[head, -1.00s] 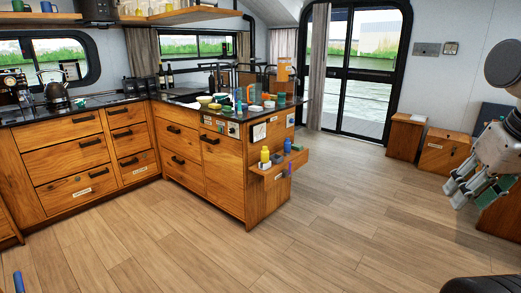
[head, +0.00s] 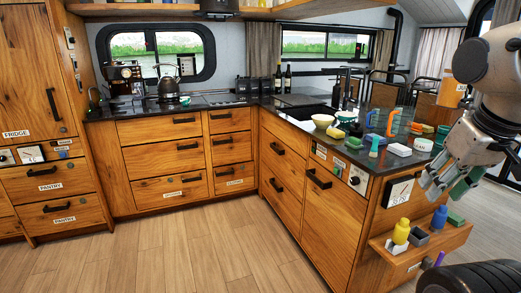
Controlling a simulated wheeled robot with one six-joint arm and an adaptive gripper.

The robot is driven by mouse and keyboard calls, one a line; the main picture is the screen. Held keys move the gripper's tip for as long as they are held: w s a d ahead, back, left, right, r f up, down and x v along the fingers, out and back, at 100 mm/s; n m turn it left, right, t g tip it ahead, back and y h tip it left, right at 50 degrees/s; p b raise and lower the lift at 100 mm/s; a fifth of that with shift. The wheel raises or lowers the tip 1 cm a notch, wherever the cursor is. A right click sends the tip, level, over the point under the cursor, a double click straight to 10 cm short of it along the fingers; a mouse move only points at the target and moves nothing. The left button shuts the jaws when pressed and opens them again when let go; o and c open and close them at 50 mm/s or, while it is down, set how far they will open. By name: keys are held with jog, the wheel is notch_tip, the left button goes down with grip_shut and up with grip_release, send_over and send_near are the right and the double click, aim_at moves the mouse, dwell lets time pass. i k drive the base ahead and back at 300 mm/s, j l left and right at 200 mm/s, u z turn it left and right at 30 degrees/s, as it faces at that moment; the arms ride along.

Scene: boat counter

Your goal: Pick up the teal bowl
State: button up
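Several small items stand on the dark counter of the peninsula, right of centre. Among them is a cream bowl (head: 322,121), with a small dark teal-green round thing (head: 355,129) just right of it. This may be the teal bowl, but it is partly hidden and too small to be sure. My gripper (head: 448,188) hangs at the right edge, in front of the counter's end and well apart from these items. Its fingers are spread, with nothing seen between them.
A yellow bottle (head: 401,232) and a blue bottle (head: 439,217) stand on a low wooden shelf (head: 420,250) jutting from the peninsula's end. A kettle (head: 168,89) sits on the back counter. The wooden floor (head: 190,262) in front of the cabinets is clear.

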aim_at(344, 118)
jog(key=i+u, duration=0.45)
jog(key=i, duration=0.45)
jog(key=i+j+z, duration=0.55)
jog(key=i+z, duration=0.15)
jog(key=i+j+z, duration=0.55)
jog(key=j+z, duration=0.2)
jog(key=j, duration=0.2)
jog(key=i+j+z, duration=0.15)
jog(key=j+z, duration=0.2)
jog(key=j, duration=0.2)
jog(key=i+j+z, duration=0.65)
jog(key=j, duration=0.2)
